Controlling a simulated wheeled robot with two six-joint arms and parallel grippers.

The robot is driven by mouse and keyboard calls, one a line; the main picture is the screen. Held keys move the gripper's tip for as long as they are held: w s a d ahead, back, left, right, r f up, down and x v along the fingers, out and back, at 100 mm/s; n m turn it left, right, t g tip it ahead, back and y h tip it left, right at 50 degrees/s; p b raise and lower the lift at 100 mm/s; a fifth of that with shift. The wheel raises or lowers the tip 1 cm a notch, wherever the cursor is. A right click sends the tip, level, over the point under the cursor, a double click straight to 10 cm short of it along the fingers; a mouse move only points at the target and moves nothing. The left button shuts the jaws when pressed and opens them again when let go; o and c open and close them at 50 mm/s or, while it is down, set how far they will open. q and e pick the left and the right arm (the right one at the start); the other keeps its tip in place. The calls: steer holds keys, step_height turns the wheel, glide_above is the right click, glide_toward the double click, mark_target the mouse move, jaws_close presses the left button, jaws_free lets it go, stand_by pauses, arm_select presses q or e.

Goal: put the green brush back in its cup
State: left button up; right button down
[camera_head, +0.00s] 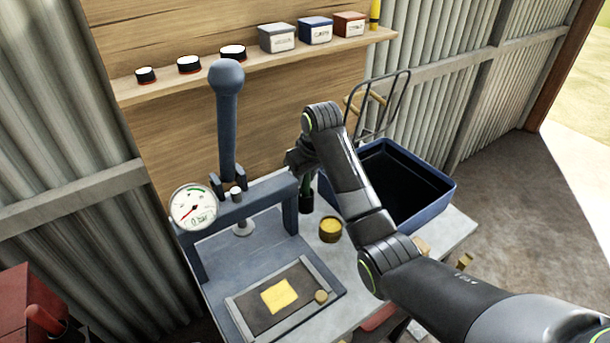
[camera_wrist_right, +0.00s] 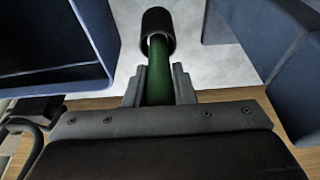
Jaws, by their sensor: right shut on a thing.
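The green brush (camera_wrist_right: 158,75) is between the fingers of my right gripper (camera_wrist_right: 158,88), which is shut on it. In the head view only a bit of green shows below the gripper (camera_head: 303,165), behind the arm. The dark cup (camera_wrist_right: 158,22) is straight beyond the brush in the right wrist view, its mouth lined up with the brush's far end. In the head view the cup (camera_head: 306,202) stands on the bench just below the gripper. I cannot tell how far the brush end sits inside it. My left gripper is not in view.
A blue press frame (camera_head: 290,205) with a gauge (camera_head: 194,207) stands close left of the cup. A blue open bin (camera_head: 440,195) is close on the right. A small yellow-topped pot (camera_head: 330,229) stands in front. A shelf (camera_head: 180,83) with tins runs behind.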

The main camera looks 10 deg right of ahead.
steer(key=c, duration=1.2)
jaws_free()
steer(key=shift+f, duration=0.1)
steer(key=p+v, duration=0.7)
steer(key=v, duration=0.5)
